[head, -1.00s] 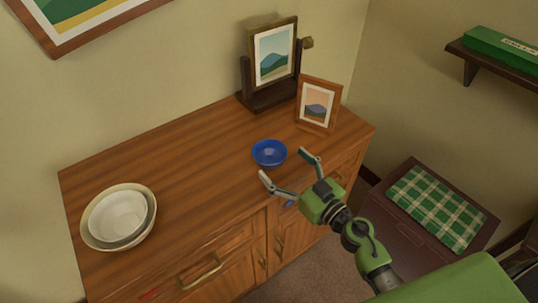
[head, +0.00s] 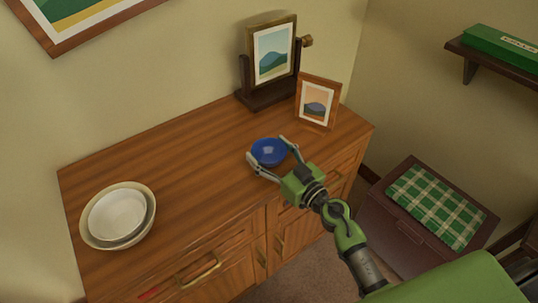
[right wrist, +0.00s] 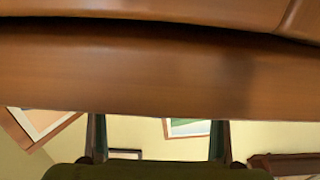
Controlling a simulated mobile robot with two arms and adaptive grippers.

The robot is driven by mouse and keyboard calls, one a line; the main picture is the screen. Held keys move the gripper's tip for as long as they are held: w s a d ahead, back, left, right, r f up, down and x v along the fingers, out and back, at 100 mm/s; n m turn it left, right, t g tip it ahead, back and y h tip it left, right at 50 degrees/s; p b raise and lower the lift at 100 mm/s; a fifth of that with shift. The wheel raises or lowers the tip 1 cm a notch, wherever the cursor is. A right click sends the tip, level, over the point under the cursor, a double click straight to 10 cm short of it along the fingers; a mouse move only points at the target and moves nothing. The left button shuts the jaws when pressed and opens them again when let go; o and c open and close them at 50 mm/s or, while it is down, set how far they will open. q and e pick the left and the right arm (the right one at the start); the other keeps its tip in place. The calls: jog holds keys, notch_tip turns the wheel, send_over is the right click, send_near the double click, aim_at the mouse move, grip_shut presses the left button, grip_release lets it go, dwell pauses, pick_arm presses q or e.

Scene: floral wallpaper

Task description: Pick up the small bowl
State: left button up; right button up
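The small blue bowl (head: 267,153) sits upright on the wooden cabinet top, near its front edge. My right gripper (head: 266,148) is open, with one finger on each side of the bowl in the head view. I cannot tell whether the fingers touch it. The right wrist view shows the two fingers (right wrist: 158,138) wide apart, with wood across the top; the bowl does not show there. My left gripper is not in view.
Nested pale bowls (head: 118,215) stand at the cabinet's left end. A small picture frame (head: 317,101) and a framed picture on a dark stand (head: 271,58) stand behind the blue bowl. The wooden cabinet top (head: 180,160) between the bowls is clear.

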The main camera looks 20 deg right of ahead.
jog(key=shift+r, duration=0.1)
jog(key=shift+r+p, duration=0.5)
jog(key=shift+p, duration=0.05)
jog(key=r+p, duration=0.2)
jog(key=s+r+p, duration=0.1)
jog(key=r+p, duration=0.1)
jog(key=shift+d, duration=0.1)
jog(key=s+r+p, duration=0.1)
jog(key=r, duration=0.1)
jog(key=s+r+p, duration=0.1)
jog(key=s+p, duration=0.1)
jog(key=shift+d+r, duration=0.2)
jog(key=shift+r, duration=0.2)
jog(key=s+d+r+m+t+h+p, duration=0.1)
jog(key=s+r+m+h, duration=0.2)
jog(key=s, duration=0.6)
jog(key=s+r+m+h+p, duration=0.1)
jog(key=s+r+h, duration=0.2)
jog(key=s+r, duration=0.45)
jog(key=w+f+n+g+y, duration=0.1)
jog(key=w+f+n+y, duration=0.3)
jog(key=w+f+y, duration=0.2)
jog(key=shift+w+f, duration=0.2)
jog(key=shift+w, duration=0.1)
